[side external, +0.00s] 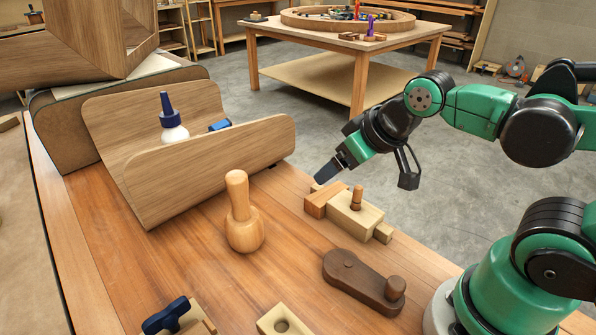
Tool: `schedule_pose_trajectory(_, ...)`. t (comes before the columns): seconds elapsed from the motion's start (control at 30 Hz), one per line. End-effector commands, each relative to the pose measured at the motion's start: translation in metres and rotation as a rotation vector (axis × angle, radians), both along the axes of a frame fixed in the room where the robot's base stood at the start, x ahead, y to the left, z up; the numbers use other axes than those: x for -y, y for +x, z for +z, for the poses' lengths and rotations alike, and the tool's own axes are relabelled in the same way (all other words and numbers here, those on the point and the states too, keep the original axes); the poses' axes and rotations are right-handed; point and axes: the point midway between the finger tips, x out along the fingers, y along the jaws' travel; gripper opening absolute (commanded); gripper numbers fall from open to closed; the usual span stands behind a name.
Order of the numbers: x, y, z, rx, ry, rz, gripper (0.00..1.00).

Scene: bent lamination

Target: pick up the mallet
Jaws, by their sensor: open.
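The mallet (243,219) is pale turned wood with a rounded head and a knobbed handle. It stands upright on the wooden bench (185,262), head down and handle up, left of the picture's middle. My gripper (365,181) is open and empty, its dark fingers spread wide. It is to the right of the mallet and apart from it, above or behind a wooden block with a peg.
A bent wood lamination (205,165) stands behind the mallet, with a white glue bottle (172,120) inside it. The pegged block (355,215) and a dark wooden cam clamp (362,283) lie to the right. A blue-handled piece (168,316) and a holed block (284,321) are in front.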

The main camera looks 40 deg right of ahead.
Motion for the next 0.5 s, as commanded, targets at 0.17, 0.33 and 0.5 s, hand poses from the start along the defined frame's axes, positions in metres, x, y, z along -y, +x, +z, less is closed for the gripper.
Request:
schedule_pose_trajectory(0.17, 0.000, 0.000, 0.000, 0.000, -0.001, 0.001, 0.79)
schedule_pose_trajectory(0.33, -0.011, 0.011, 0.008, -0.032, -0.013, 0.082, 0.79)
schedule_pose_trajectory(0.5, -0.043, 0.040, 0.022, -0.116, -0.048, 0.321, 0.79)
